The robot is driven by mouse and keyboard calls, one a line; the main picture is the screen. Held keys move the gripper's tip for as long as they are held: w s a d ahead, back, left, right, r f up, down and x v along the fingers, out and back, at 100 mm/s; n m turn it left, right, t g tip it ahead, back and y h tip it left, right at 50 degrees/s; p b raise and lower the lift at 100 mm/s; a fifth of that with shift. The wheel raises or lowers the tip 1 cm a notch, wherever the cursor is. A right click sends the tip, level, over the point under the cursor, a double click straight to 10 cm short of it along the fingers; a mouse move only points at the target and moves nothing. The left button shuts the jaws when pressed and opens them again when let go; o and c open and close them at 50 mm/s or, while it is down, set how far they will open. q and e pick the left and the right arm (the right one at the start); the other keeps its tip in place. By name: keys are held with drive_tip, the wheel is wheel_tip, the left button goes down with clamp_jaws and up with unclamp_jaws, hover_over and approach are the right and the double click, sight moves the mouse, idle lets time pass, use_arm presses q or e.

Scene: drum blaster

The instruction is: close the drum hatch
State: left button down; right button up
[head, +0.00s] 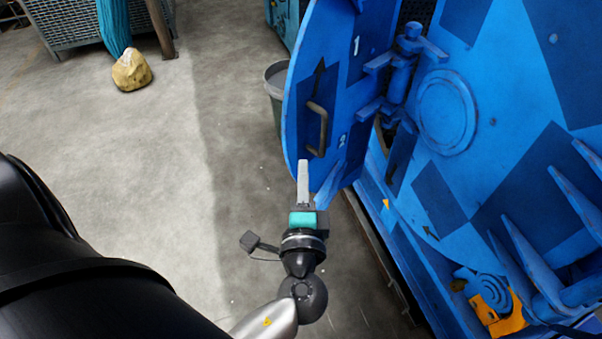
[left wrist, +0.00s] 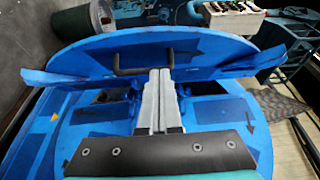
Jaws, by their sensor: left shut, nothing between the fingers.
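The blue drum hatch (head: 332,100) stands swung open on the left of the blue drum blaster (head: 470,130) in the head view. It carries a dark bar handle (head: 317,128) and a hinge bracket at its right side. The left wrist view shows the hatch (left wrist: 215,48) and its handle (left wrist: 138,58) ahead of my fingers. My left gripper (head: 303,168) is shut and empty, at the lower edge of the hatch, below the handle. I cannot tell whether its fingertips touch the hatch. My right gripper is not in view.
A grey bucket (head: 277,80) stands behind the hatch. A yellowish rock-like lump (head: 131,70) lies on the floor at the upper left, near a metal mesh crate (head: 75,35). Blue prongs (head: 535,262) stick out of the machine at the lower right. The concrete floor to the left is open.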

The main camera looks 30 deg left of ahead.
sight(290, 123)
use_arm(q)
drive_tip(key=x, duration=0.3)
drive_tip(key=a+x, duration=0.1)
drive_tip(key=x, duration=0.2)
drive_tip(key=s+a+x, duration=0.1)
drive_tip(key=x, duration=0.2)
drive_tip(key=shift+w+a, duration=0.1)
drive_tip(key=shift+a, duration=0.4)
drive_tip(key=shift+w, duration=0.1)
